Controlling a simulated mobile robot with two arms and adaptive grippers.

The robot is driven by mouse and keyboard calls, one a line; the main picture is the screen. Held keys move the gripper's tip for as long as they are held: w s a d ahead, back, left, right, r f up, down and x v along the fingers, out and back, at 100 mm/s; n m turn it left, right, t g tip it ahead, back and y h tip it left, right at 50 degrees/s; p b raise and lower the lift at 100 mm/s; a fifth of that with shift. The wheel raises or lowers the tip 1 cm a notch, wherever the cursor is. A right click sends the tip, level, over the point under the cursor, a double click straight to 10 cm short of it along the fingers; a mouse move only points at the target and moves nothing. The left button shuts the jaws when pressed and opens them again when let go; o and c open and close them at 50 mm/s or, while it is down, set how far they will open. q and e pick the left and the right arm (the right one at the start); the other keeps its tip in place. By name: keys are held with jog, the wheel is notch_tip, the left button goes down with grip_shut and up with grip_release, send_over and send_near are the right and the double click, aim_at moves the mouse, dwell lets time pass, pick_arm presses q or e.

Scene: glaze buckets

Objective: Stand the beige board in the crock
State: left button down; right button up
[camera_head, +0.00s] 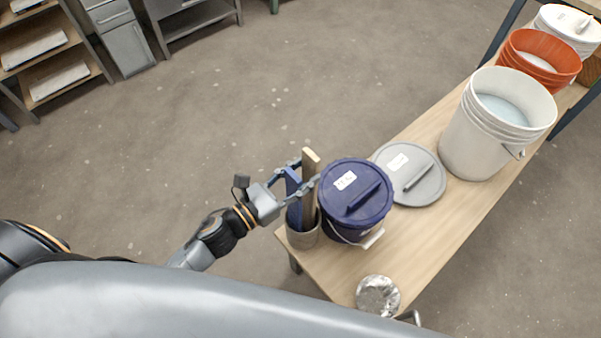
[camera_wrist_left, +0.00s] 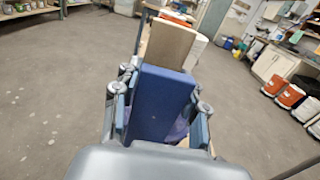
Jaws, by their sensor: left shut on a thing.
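The beige board (camera_head: 311,176) stands upright, its lower end inside the grey crock (camera_head: 303,236) at the table's near left corner. A blue board (camera_head: 293,190) stands in the crock beside it, nearer my palm. My left gripper (camera_head: 308,172) comes in from the left, its fingers passing either side of the blue board and shut on the beige board. In the left wrist view the blue board (camera_wrist_left: 160,103) hides the lower part of the beige board (camera_wrist_left: 171,44). How deep the beige board sits is hidden. My right gripper is not in view.
A lidded blue bucket (camera_head: 356,195) stands close to the crock's right. A grey lid (camera_head: 409,174), a white bucket (camera_head: 495,125) and an orange bucket (camera_head: 541,58) lie farther along the table (camera_head: 435,228). A metallic round object (camera_head: 378,295) is at the near edge.

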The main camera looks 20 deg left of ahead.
aim_at(291, 184)
pick_arm(q)
jog(key=shift+f, duration=0.1)
jog(key=c, duration=0.7)
grip_release()
jog(key=shift+o, duration=0.2)
jog(key=shift+f, duration=0.1)
jog(key=shift+c, duration=0.3)
jog(key=shift+s+a, duration=0.1)
jog(key=shift+s, duration=0.05)
jog(key=shift+b+v, duration=0.4)
jog(key=shift+v, duration=1.85)
jog(key=shift+b+v, duration=0.65)
jog(key=shift+v, duration=1.9)
